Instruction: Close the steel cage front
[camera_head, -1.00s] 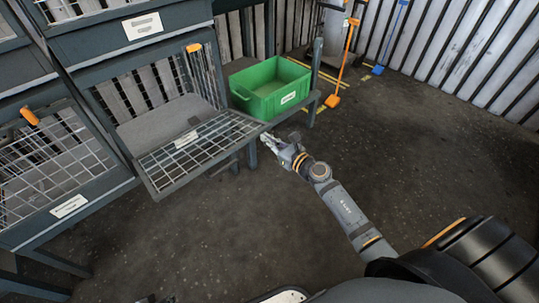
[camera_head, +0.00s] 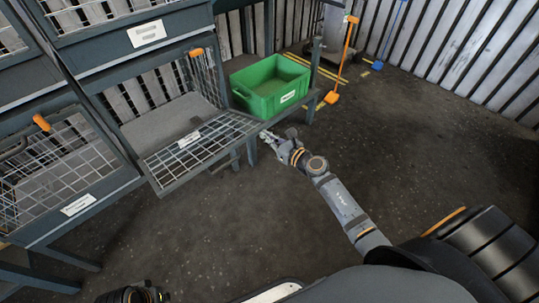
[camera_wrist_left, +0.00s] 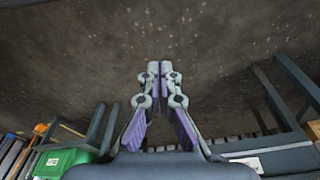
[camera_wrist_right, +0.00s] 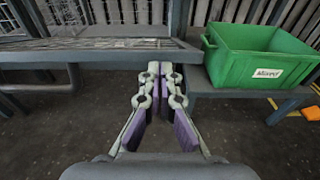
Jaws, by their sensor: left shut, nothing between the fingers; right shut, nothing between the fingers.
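The steel cage front (camera_head: 205,143) is a wire-mesh panel with a dark frame and a white label. It is folded down and sticks out from the open cage (camera_head: 165,120). My right gripper (camera_head: 267,138) is shut and empty near the panel's outer right corner. In the right wrist view its fingertips (camera_wrist_right: 160,68) overlap the edge of the cage front (camera_wrist_right: 90,52); I cannot tell whether they touch. My left gripper (camera_wrist_left: 153,70) is shut and empty over bare floor; in the head view only part of the left arm shows at the bottom left.
A green crate (camera_head: 270,88) stands on a low bench right of the cage. Another mesh-fronted cage (camera_head: 60,170) with an orange handle is at the left, and one is above. An orange-handled tool (camera_head: 343,60) stands behind. The floor (camera_head: 200,230) in front is clear.

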